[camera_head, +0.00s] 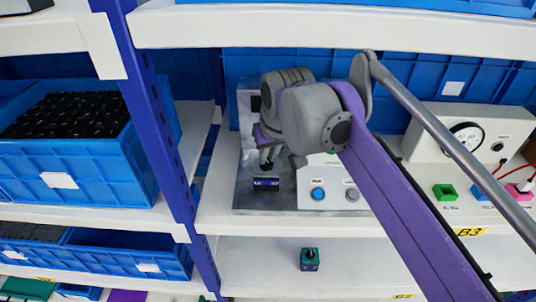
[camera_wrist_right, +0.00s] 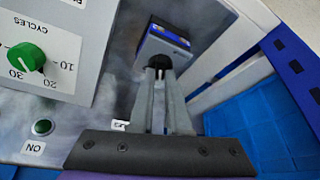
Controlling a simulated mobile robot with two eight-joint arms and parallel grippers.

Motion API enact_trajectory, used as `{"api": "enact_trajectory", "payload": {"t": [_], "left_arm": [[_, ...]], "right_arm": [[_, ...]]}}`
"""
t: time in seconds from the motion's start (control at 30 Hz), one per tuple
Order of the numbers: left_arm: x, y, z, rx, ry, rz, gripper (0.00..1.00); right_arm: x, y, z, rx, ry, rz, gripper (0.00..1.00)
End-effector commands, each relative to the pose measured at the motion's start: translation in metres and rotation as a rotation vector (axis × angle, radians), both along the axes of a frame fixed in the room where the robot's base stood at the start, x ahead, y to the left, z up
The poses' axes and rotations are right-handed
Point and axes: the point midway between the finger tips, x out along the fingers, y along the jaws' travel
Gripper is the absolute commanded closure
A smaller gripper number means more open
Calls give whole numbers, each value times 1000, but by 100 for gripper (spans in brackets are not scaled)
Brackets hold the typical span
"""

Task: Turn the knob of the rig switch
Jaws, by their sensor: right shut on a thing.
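A small blue-and-black switch box (camera_head: 266,184) stands on the grey metal plate of the rig. In the right wrist view the same blue box (camera_wrist_right: 168,42) has a dark round knob (camera_wrist_right: 158,62) on its near face. My right gripper (camera_head: 266,160) comes from above and behind the purple arm link. In the wrist view my right gripper (camera_wrist_right: 160,78) has its fingers close together at the dark knob, shut on it; the fingertips partly hide the knob. Its pointer and angle cannot be made out. My left gripper is not in view.
A white panel with RUN and a blue button (camera_head: 318,194) stands right of the switch. A green CYCLES knob (camera_wrist_right: 26,57) and a green ON lamp (camera_wrist_right: 43,127) are nearby. A blue upright (camera_head: 160,130) is left, a dial box (camera_head: 465,130) right.

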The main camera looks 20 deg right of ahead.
Motion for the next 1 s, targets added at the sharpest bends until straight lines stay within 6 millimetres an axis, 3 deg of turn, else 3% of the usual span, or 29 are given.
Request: {"api": "enact_trajectory", "payload": {"t": [0.23,0.63,1.0], "left_arm": [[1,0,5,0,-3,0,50],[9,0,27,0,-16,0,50],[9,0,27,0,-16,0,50]], "right_arm": [[0,1,1,-1,1,-50,100],[0,4,1,-1,2,-360,100],[0,4,-1,0,1,-390,100]]}}
